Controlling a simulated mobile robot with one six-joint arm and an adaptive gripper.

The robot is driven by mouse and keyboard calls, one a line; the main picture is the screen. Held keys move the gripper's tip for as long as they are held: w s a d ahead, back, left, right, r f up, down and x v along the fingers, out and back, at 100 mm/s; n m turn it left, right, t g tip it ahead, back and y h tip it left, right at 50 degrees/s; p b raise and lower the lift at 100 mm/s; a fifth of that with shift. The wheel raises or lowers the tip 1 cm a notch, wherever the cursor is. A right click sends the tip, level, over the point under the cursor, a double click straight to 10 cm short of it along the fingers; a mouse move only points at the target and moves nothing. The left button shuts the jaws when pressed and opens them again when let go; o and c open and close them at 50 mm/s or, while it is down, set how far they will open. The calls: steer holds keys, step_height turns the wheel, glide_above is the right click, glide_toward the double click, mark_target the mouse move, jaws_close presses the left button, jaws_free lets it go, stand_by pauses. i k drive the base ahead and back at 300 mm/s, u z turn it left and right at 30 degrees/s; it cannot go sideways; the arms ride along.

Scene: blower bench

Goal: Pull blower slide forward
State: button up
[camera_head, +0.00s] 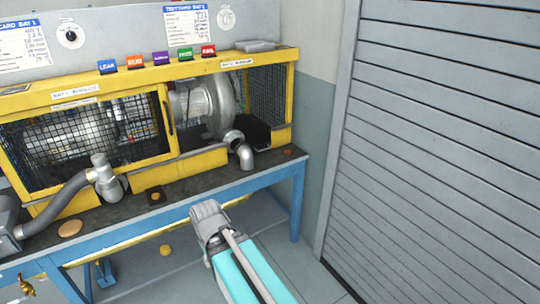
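A grey metal blower (205,103) sits in the right bay of a yellow caged bench unit (262,58). The bay front looks open around it. A yellow panel (180,168) runs low below the blower; I cannot tell if this is the slide. A grey pipe elbow (246,157) sticks out at the front right of the blower. My gripper (207,211) is in front of the bench's front edge, apart from the blower and the panel. It looks closed up, but its fingers are too small to tell open or shut.
A mesh door (85,140) covers the left bay. A grey hose (60,200) and pipe fitting (107,178) lie in front of it. Coloured tags (162,58) line the top. A slatted shutter (440,150) stands right. Floor shows between bench and shutter.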

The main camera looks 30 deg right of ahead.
mark_target(214, 97)
steer(key=k, duration=0.1)
steer(key=z, duration=0.35)
steer(key=i, duration=1.2)
steer(key=u, duration=0.2)
